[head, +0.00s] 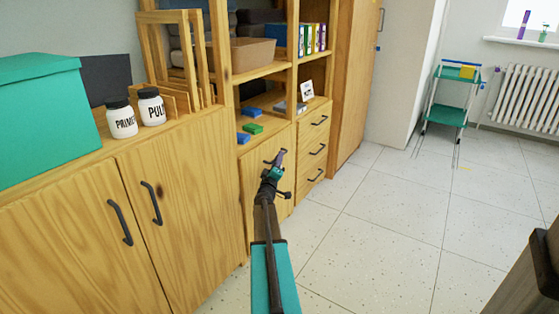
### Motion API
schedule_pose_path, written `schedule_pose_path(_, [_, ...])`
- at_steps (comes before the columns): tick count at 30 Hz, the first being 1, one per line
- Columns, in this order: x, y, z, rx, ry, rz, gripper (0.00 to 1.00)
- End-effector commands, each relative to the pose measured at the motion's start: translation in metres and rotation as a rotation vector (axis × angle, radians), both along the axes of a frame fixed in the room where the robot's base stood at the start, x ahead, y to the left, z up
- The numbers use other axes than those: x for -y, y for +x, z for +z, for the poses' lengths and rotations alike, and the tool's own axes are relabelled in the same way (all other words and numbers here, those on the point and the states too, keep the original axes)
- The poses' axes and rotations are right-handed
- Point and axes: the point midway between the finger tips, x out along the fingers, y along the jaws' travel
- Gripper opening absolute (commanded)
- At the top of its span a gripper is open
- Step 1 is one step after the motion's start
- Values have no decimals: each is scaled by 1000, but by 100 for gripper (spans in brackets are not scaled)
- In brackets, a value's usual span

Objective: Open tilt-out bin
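The wooden front panel (256,182) under the open shelf, left of the drawers, looks like the tilt-out bin. It stands upright, flush with the cabinet, with no gap visible at its top edge. My teal and dark arm reaches from the bottom middle of the head view, and my gripper (279,172) is in front of this panel. Dark parts at the gripper's end overlap the panel's upper part. I cannot separate the fingers from any handle there, nor tell whether they touch. The arm hides part of the panel's lower area.
A two-door cabinet (182,215) is at left, carrying a teal box (40,110) and two white jars (136,113). Speckled floor (390,210) is open to the right. A teal trolley (452,100) stands farther back.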

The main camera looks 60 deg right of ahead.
Motion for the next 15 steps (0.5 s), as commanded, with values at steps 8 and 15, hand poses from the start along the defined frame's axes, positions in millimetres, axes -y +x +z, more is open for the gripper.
schedule_pose_path(8, [12,3,2,-1,-1,-2,17])
schedule_pose_path(15, [13,3,3,-1,-1,-2,17])
